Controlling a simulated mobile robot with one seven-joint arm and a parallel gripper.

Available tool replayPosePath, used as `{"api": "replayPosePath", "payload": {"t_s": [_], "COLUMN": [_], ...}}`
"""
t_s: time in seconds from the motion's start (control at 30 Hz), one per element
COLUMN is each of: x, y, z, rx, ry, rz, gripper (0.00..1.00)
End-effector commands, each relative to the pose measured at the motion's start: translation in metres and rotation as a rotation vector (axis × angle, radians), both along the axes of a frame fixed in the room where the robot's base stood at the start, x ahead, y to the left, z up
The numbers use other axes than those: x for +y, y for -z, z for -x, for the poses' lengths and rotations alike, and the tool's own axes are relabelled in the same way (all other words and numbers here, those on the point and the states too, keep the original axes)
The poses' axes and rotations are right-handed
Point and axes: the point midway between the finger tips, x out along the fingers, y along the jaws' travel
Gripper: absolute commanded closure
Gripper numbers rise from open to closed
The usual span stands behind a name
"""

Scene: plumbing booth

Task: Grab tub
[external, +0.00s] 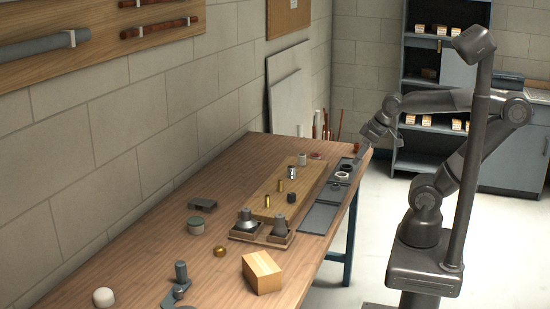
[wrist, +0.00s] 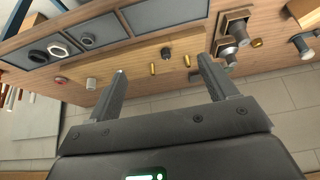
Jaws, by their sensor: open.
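A small round grey-green tub (external: 195,226) stands upright on the wooden workbench, towards the wall side, in the external view. In the wrist view what looks like the same tub (wrist: 230,59) shows small just beyond my right finger, partly near its edge. My gripper (external: 372,134) is over the far right end of the bench, well away from the tub. In the wrist view my gripper (wrist: 161,66) has its two fingers wide apart with nothing between them.
Between gripper and tub lie a wooden board (external: 262,209) with small fittings, a dark tray strip (external: 321,217) and a holder with grey cones (external: 278,228). A brass piece (external: 220,250), dark block (external: 203,204) and cardboard box (external: 262,272) surround the tub.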

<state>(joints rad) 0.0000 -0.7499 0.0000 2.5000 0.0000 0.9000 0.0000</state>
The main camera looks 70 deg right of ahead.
Motion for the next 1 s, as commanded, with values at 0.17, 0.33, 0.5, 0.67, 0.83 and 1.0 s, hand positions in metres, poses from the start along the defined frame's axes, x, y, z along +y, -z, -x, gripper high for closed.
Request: {"api": "replayPosePath", "payload": {"t_s": [0.17, 0.33, 0.5, 0.67, 0.83, 1.0], "x": [0.000, 0.004, 0.017, 0.034, 0.057, 0.083], "y": [0.000, -0.010, -0.029, -0.042, -0.045, -0.038], "z": [-0.001, -0.020, -0.069, -0.123, -0.181, -0.239], "rx": [0.000, 0.007, 0.023, 0.035, 0.047, 0.059], "ry": [-0.001, -0.026, -0.091, -0.160, -0.235, -0.311], "rz": [0.000, 0.011, 0.034, 0.054, 0.068, 0.076], "gripper": [0.22, 0.22, 0.22, 0.22, 0.22, 0.22]}}
